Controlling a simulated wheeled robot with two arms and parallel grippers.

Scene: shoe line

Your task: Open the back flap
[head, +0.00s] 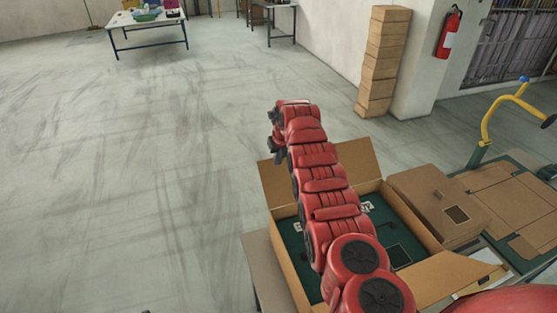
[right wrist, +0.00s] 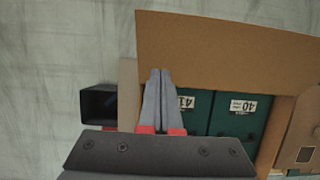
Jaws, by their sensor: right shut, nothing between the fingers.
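An open brown carton holds green shoe boxes (head: 400,255) beneath my right arm. Labels 41 and 40 show on the green boxes in the right wrist view (right wrist: 232,125). The carton's back flap (head: 352,162) stands raised along the far edge, leaning outward. It is the wide brown panel across the top of the right wrist view (right wrist: 230,45). My right gripper (head: 275,150) is at the flap's left end. In the right wrist view its fingers (right wrist: 157,72) are together and empty, overlapping the flap. Whether they touch it I cannot tell. My left gripper is out of view.
A closed brown carton (head: 425,195) stands right of the open one. Flat cardboard (head: 510,200) lies further right, near a yellow bent bar (head: 490,115). Stacked boxes (head: 384,60) stand by the pillar. The floor at left is clear.

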